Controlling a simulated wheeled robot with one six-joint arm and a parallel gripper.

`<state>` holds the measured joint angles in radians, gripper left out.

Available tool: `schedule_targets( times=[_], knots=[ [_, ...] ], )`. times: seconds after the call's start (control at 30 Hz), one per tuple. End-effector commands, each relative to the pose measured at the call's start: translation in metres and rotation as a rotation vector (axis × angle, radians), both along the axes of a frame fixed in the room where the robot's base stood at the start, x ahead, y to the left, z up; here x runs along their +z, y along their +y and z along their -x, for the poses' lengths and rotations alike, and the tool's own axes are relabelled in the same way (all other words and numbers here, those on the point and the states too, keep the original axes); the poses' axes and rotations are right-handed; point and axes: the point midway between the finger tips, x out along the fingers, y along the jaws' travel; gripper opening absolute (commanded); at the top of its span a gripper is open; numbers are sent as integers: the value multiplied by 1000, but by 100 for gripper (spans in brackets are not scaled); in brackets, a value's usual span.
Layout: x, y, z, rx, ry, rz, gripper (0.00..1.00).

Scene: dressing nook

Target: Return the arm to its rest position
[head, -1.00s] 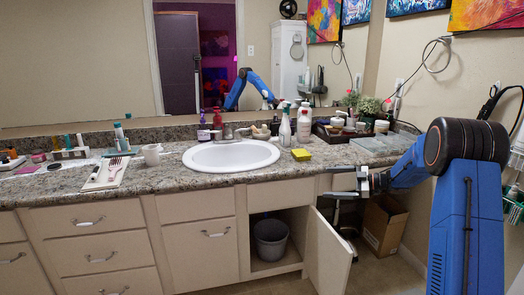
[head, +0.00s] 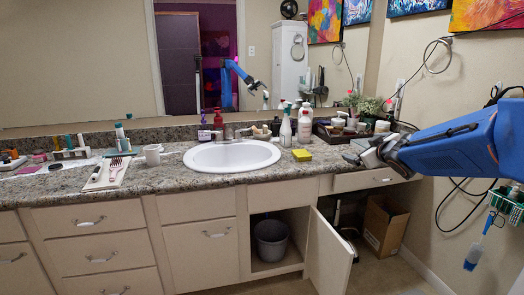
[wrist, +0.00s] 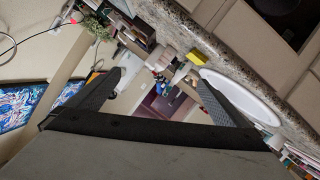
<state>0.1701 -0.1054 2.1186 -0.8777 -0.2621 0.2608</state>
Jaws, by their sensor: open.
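My gripper (head: 362,157) is at the right end of the counter in the head view, at about counter height. My blue arm reaches in from the right edge. In the wrist view the two dark jaws of my gripper (wrist: 165,95) stand wide apart with nothing between them. The wrist view is tilted and looks toward the mirror, past the sink. The gripper partly hides the right end of the counter, and I cannot tell its exact gap from the counter edge.
The granite counter (head: 200,181) holds a sink (head: 232,155), bottles, a yellow sponge (head: 302,155) and a dark tray (head: 335,138). Below, an open cabinet door (head: 329,255) juts out beside a grey bin (head: 271,240). A cardboard box (head: 384,225) stands on the floor. A green wall basket (head: 507,203) hangs right.

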Motion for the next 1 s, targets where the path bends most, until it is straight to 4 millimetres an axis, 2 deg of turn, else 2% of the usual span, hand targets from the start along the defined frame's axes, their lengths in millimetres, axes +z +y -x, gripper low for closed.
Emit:
schedule_targets(
  times=[0.03, 0.17, 0.47, 0.67, 0.8, 0.9, 1.0],
  knots=[
    [2, -2, 19, -41, 17, -10, 99],
    [-3, -10, 67, -149, 83, -44, 99],
    [-42, -11, 192, -337, 289, -151, 99],
    [-82, 4, 283, -407, 461, -236, 99],
    [-113, 21, 349, -428, 594, -296, 99],
    [-134, 36, 393, -429, 689, -337, 99],
    [-151, 49, 428, -419, 768, -368, 99]
  ],
)
